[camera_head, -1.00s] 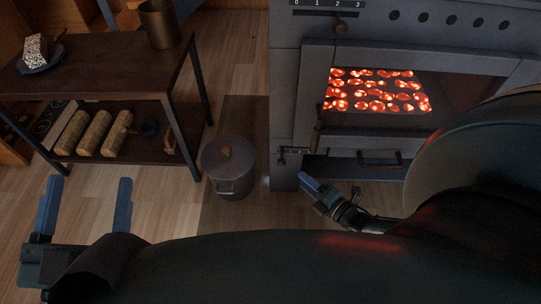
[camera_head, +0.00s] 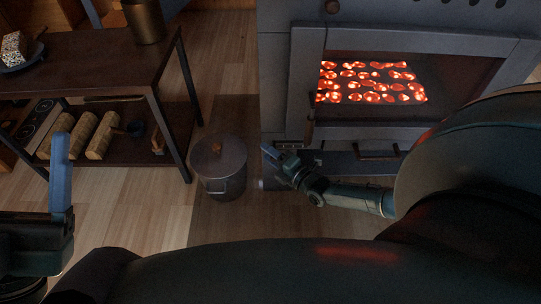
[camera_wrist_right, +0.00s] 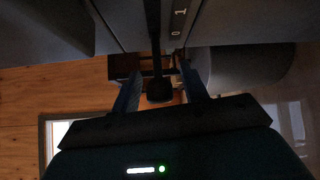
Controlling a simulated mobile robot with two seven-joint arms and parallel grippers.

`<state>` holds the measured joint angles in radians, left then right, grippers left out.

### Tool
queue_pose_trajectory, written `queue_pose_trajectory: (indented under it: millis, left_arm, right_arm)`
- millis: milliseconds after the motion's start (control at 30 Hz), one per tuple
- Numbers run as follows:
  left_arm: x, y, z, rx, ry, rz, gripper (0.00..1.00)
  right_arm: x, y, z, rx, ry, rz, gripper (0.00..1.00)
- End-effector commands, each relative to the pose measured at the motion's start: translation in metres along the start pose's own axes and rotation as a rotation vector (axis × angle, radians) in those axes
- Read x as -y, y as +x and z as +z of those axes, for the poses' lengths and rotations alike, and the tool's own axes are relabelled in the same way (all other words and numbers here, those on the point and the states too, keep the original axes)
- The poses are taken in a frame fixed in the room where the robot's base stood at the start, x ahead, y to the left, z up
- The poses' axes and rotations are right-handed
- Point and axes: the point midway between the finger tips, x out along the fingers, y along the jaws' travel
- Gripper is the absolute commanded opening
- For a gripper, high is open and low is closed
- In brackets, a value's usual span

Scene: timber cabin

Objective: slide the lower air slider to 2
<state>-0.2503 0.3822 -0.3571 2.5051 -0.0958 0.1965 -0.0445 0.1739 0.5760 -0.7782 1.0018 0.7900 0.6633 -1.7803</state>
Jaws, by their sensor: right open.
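The lower air slider (camera_head: 289,146) is a small plate low on the stove front, left of the ash drawer. My right gripper (camera_head: 272,152) is just in front of it and partly hides it. In the right wrist view, the digits 0 and 1 show on the scale (camera_wrist_right: 178,22). My open right fingers also show there (camera_wrist_right: 160,72), with a dark rod ending in a blunt knob (camera_wrist_right: 160,91) in the gap between them. I cannot tell whether they touch it. My left gripper shows one blue finger (camera_head: 60,172); its other finger is outside the picture.
The stove door (camera_head: 410,50) has a glowing window and a hanging handle (camera_head: 311,118). The ash drawer handle (camera_head: 377,153) is to the right. A lidded metal bucket (camera_head: 220,178) stands on the floor close left of my right gripper. A shelf table (camera_head: 105,62) is farther left.

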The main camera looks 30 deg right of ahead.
Motion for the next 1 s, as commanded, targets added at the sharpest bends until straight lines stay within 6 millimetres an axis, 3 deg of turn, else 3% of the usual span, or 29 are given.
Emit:
queue_pose_trajectory:
  millis: [67,600,867,1000]
  left_arm:
    - [0.0,0.0,0.0,0.0,0.0,0.0,0.73]
    - [0.0,0.0,0.0,0.001,-0.001,0.0,0.73]
    - [0.0,0.0,0.0,0.001,-0.001,0.0,0.73]
    - [0.002,0.004,-0.002,0.021,-0.014,-0.001,0.73]
  right_arm:
    - [0.0,0.0,0.0,0.0,0.0,0.0,0.44]
    - [-0.001,0.0,0.0,0.0,0.0,0.002,0.01]
    - [-0.001,0.0,0.0,0.0,0.0,0.003,0.0]
    - [-0.002,-0.013,0.003,0.004,0.0,0.001,0.0]
